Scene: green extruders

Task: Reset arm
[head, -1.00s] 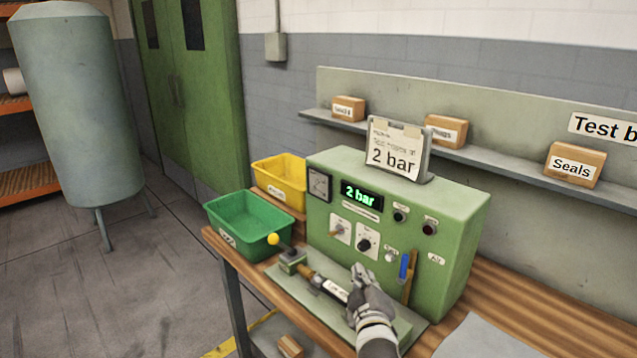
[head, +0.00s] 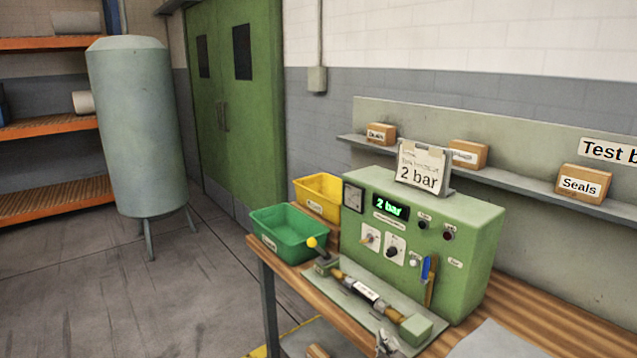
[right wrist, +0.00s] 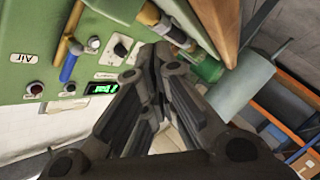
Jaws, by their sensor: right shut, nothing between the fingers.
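My right gripper (head: 386,344) shows at the bottom edge of the head view, in front of the bench fixture, mostly cut off by the frame. It also shows in the right wrist view (right wrist: 158,52), shut and empty. The green test unit (head: 470,235) stands on the bench with its display reading 2 bar. A cylindrical part with a white label (head: 367,291) lies in the fixture (head: 423,328) in front of the unit, apart from my gripper. A yellow-knobbed lever (head: 314,243) is at the fixture's left end. My left gripper is not in view.
A green bin (head: 290,240) and a yellow bin (head: 318,192) stand at the bench's left end. A shelf (head: 510,181) behind holds small boxes, one marked Seals (head: 583,184). A grey tank (head: 140,130) stands on the floor at left. Open floor lies left of the bench.

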